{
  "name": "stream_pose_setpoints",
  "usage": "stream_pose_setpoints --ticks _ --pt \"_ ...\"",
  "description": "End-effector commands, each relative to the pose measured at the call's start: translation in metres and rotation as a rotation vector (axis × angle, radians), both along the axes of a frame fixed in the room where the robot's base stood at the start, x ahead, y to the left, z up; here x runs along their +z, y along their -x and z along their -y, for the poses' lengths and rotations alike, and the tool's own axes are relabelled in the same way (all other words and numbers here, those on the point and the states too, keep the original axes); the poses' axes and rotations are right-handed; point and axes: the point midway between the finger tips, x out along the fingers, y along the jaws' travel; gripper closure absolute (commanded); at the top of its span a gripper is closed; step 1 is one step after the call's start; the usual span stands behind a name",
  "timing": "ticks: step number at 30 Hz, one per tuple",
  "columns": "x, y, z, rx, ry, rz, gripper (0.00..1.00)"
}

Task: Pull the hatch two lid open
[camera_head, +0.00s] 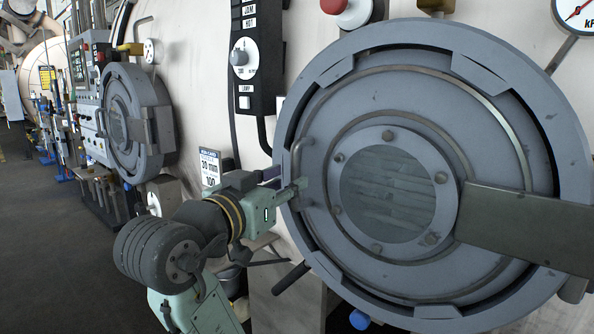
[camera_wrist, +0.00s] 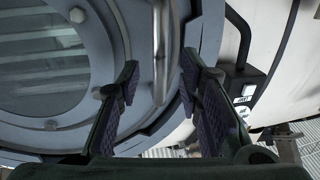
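A large round grey hatch lid (camera_head: 350,250) with a bolted window (camera_head: 388,194) fills the right of the head view. It sits within its outer ring, with a dark gap along the lower left. A vertical bar handle (camera_head: 297,158) is on its left edge. My gripper (camera_head: 296,190) is at this handle. In the wrist view the handle (camera_wrist: 161,50) stands between the fingertips of my gripper (camera_wrist: 160,82), with space visible on both sides. The fingers are apart and not closed on it. I see no label telling which hatch is two.
A second, smaller-looking round hatch (camera_head: 118,115) is farther left. A flat hinge arm (camera_head: 525,222) crosses the near lid's right side. A black control panel (camera_head: 252,60) hangs above my gripper. A dark lever (camera_head: 290,278) sticks out below. The floor (camera_head: 45,240) at left is clear.

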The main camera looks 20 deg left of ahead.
Motion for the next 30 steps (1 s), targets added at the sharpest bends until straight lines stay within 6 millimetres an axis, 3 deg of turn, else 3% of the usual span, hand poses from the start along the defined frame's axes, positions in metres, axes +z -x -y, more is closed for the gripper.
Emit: stream_pose_setpoints --ticks 7,19,30 --pt "0.001 -0.034 0.006 -0.001 0.000 -0.001 0.67" --pt "0.000 -0.040 0.006 0.002 0.000 0.001 0.68" --pt "0.000 -0.040 0.006 0.002 -0.001 0.001 0.92"
